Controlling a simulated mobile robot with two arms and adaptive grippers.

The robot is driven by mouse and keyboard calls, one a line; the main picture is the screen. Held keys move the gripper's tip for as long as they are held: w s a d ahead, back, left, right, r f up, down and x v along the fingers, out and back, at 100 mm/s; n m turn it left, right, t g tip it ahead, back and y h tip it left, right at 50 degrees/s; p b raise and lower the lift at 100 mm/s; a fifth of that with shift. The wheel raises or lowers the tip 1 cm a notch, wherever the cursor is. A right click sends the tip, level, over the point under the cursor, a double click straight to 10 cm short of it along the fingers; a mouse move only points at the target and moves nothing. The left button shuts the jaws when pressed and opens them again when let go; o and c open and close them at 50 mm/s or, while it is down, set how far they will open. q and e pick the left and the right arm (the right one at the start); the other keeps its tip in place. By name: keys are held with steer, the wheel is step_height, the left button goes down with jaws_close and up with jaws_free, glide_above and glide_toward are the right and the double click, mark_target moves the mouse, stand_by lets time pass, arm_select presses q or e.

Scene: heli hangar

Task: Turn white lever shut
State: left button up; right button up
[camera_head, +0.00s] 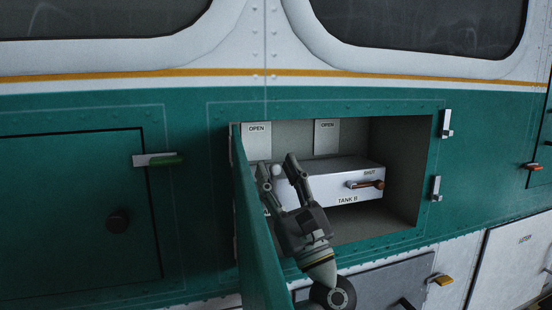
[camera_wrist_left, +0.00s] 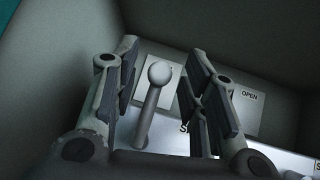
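The white lever shows in the left wrist view as a pale stem with a round ball knob (camera_wrist_left: 160,73). It rises between the two fingers of my left gripper (camera_wrist_left: 165,85). The fingers are spread with gaps on both sides of the knob. In the head view my left gripper (camera_head: 279,168) is inside the open compartment, in front of the white tank box (camera_head: 340,185) at its left end. The knob (camera_head: 277,170) shows there between the fingertips, and the lever's lower part is hidden. My right gripper is not in view.
A brown-handled lever (camera_head: 368,184) is on the box front, right of my gripper, under a "SHUT" label. Two "OPEN" plates are on the back wall (camera_head: 327,136). The open green door (camera_head: 256,230) stands close to the left of my gripper. Latches (camera_head: 446,124) are on the right frame.

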arm_select(q)
steer(key=shift+w+a+r, duration=0.3)
steer(key=shift+w+r, duration=0.1)
steer(key=shift+w, duration=0.05)
steer(key=c, duration=0.4)
jaws_close()
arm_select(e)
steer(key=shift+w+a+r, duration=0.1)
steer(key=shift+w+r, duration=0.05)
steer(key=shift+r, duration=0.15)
